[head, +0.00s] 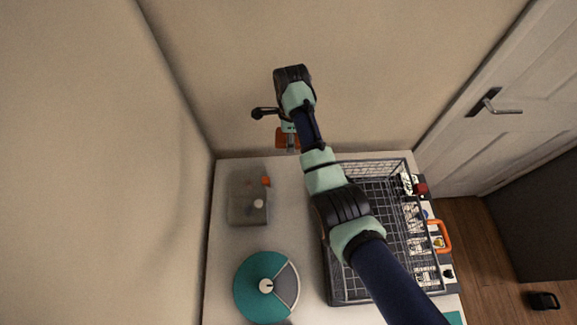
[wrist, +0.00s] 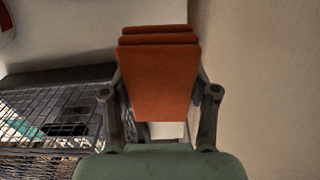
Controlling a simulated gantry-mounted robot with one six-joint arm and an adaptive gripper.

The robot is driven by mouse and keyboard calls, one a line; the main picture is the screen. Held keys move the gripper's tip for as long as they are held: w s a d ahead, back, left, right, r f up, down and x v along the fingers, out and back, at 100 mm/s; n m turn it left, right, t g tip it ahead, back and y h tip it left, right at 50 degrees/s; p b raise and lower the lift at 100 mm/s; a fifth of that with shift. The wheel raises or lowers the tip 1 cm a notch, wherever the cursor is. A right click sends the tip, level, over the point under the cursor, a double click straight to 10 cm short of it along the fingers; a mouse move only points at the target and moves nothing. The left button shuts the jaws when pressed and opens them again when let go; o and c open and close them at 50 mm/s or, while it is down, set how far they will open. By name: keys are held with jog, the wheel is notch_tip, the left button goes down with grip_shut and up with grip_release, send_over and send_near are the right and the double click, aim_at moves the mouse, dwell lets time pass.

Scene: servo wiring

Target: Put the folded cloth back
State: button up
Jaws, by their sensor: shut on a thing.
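The folded cloth (wrist: 158,80) is orange and layered. In the wrist view it sits between the two fingers of my gripper (wrist: 160,105), which is shut on it. In the head view a part of the cloth (head: 281,139) shows beside my gripper (head: 291,143), near the back edge of the table by the wall. The cloth appears held above the table surface; its exact height I cannot tell. My gripper and arm hide part of it in the head view.
A dark wire basket (head: 375,169) stands on the right of the table (head: 300,215), partly under my arm. A grey translucent box (head: 247,208) and a round teal container (head: 257,295) stand on the left. Several items lie right of the basket. The table's middle strip is clear.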

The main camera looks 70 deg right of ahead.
jog(key=b, duration=0.3)
send_over(290, 168)
notch_tip(290, 168, down, 13)
jog(key=shift+r, duration=0.15)
jog(key=shift+f+b, duration=0.8)
jog(key=shift+f, duration=1.05)
jog(key=shift+f+b, duration=0.55)
jog(key=shift+f, duration=0.1)
jog(key=o, duration=1.6)
jog(key=shift+c, duration=0.2)
notch_tip(290, 168, up, 9)
jog(key=p, duration=0.4)
jog(key=shift+s+f, duration=0.15)
